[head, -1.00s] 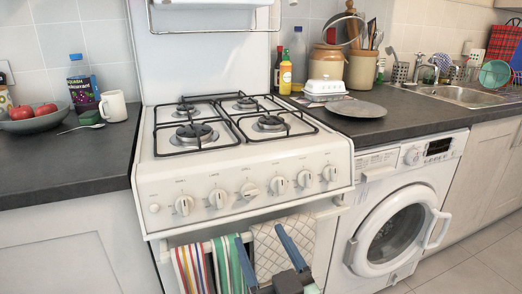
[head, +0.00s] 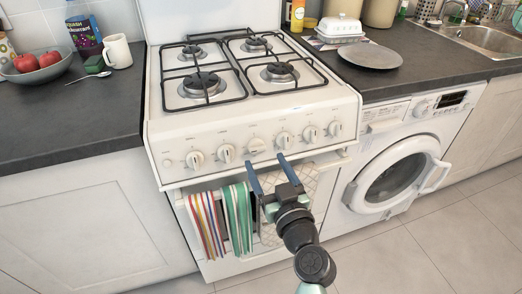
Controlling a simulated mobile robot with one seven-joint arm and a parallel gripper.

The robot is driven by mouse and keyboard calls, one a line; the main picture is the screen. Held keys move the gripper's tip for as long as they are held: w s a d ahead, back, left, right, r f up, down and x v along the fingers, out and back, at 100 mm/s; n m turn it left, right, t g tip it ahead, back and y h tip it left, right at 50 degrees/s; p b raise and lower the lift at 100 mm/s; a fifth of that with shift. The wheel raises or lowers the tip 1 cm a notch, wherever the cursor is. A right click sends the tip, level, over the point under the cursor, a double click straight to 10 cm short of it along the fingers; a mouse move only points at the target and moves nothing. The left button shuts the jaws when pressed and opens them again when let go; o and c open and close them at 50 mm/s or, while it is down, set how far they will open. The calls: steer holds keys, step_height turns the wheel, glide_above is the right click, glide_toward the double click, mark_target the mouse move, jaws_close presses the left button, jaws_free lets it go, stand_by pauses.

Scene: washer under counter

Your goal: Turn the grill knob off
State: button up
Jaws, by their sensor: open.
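A row of several white knobs runs along the front panel of the white cooker (head: 215,133). The labels are too small to read, so I cannot tell which knob is the grill knob. The middle large knob (head: 256,146) looks turned to a different angle from its neighbours, such as the knob (head: 283,140) to its right. My gripper (head: 267,160) is open and empty, with its two blue fingers pointing up toward the panel. In the picture its tips are just below the middle knob and its right neighbour; I cannot tell how far apart they are in depth.
A striped towel (head: 207,224) and a green-striped towel (head: 238,218) hang on the rail below the panel. Black pan supports (head: 245,68) top the cooker. A washing machine (head: 395,165) stands at right, a dark counter (head: 70,115) at left. The floor (head: 440,245) at lower right is clear.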

mark_target(259, 149)
steer(key=shift+x, duration=2.3)
jaws_close()
